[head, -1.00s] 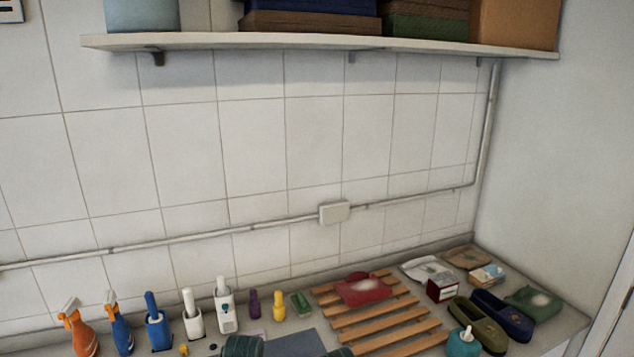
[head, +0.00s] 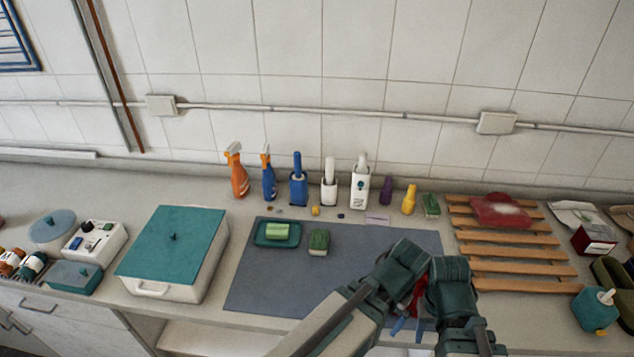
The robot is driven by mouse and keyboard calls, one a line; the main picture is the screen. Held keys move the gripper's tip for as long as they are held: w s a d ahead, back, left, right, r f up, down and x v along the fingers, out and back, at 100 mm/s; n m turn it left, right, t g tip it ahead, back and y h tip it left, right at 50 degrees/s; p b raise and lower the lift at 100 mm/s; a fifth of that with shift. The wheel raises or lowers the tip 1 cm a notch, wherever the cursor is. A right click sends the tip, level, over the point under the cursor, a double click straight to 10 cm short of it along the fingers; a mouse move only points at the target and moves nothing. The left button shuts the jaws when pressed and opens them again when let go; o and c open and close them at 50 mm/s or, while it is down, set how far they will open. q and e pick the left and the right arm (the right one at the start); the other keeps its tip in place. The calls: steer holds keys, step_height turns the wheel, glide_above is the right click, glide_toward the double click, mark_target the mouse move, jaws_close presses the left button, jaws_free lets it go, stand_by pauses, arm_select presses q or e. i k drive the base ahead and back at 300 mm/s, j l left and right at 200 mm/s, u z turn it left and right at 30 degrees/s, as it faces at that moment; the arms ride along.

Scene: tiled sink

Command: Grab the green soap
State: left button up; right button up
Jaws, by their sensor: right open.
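The green soap (head: 278,231) is a light green bar lying in a teal soap dish (head: 262,240), at the upper left of the grey mat. My right gripper (head: 409,328) is low in the head view, over the lower right part of the mat. Its small blue fingers are apart and hold nothing that I can see. It is well to the right of the soap and nearer to me, partly hidden by my own arm links. My left gripper is not visible.
A green sponge (head: 319,242) lies just right of the dish on the grey mat (head: 262,290). A white box with a teal lid (head: 172,243) stands to the left. Spray bottles (head: 238,176) and brushes line the back. A wooden rack (head: 510,252) is on the right.

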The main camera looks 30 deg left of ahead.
mark_target(273, 231)
steer(key=k+u, duration=0.15)
steer(key=u, duration=1)
steer(key=j+z, duration=0.1)
steer(key=z, duration=0.65)
steer(key=j+z, duration=0.4)
steer(key=k+j+z, duration=0.1)
steer(key=z, duration=0.3)
steer(key=k+j+z, duration=0.15)
steer(key=j+z, duration=0.2)
steer(key=k+j+z, duration=0.25)
steer(key=k+j, duration=0.45)
steer(key=j, duration=0.15)
